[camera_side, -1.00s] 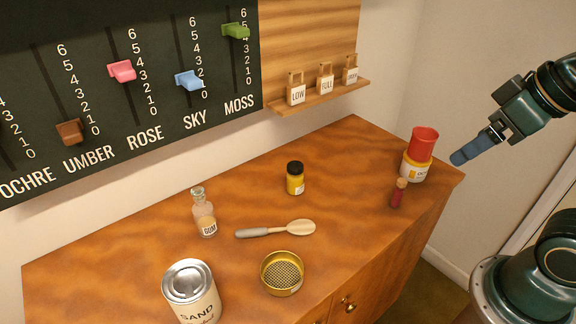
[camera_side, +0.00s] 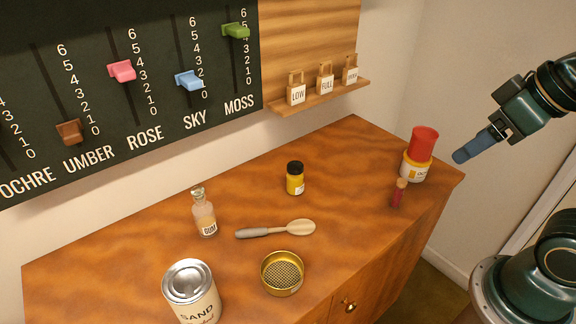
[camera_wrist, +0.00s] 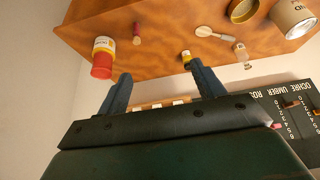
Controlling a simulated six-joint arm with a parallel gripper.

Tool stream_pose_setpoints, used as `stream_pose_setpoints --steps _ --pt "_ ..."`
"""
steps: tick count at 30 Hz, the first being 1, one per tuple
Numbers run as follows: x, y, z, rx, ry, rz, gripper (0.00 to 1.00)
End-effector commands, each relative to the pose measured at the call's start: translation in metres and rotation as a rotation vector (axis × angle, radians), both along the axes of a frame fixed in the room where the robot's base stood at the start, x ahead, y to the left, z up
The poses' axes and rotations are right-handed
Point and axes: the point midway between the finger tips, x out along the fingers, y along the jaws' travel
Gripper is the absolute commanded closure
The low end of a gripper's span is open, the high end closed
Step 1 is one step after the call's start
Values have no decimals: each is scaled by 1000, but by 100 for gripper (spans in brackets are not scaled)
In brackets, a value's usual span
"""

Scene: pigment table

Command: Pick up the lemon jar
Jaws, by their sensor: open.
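The lemon jar (camera_side: 295,179) is a small yellow jar with a black lid, standing upright near the middle of the wooden table. It also shows in the wrist view (camera_wrist: 187,57), partly hidden by one finger. My gripper (camera_side: 462,156) is to the right of the table in the side view, in the air and well away from the jar. In the wrist view its two blue fingers (camera_wrist: 160,84) are spread apart with nothing between them.
A red-topped yellow container (camera_side: 414,172) and a small dark red vial (camera_side: 399,193) stand at the table's right end. A gum bottle (camera_side: 204,218), a spoon (camera_side: 270,230), a brass sieve (camera_side: 283,288) and a sand tin (camera_side: 190,297) stand or lie around the jar. A slider board (camera_side: 150,60) hangs behind.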

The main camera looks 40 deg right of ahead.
Motion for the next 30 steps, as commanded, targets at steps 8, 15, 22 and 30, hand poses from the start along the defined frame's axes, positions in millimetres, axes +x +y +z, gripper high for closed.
stream_pose_setpoints --steps 8,15,22,30 --pt "7 1 4 -14 11 31 32" --pt "35 4 16 -73 56 163 32" --pt "79 10 27 -149 116 358 32" --pt "134 20 27 -228 183 596 32"
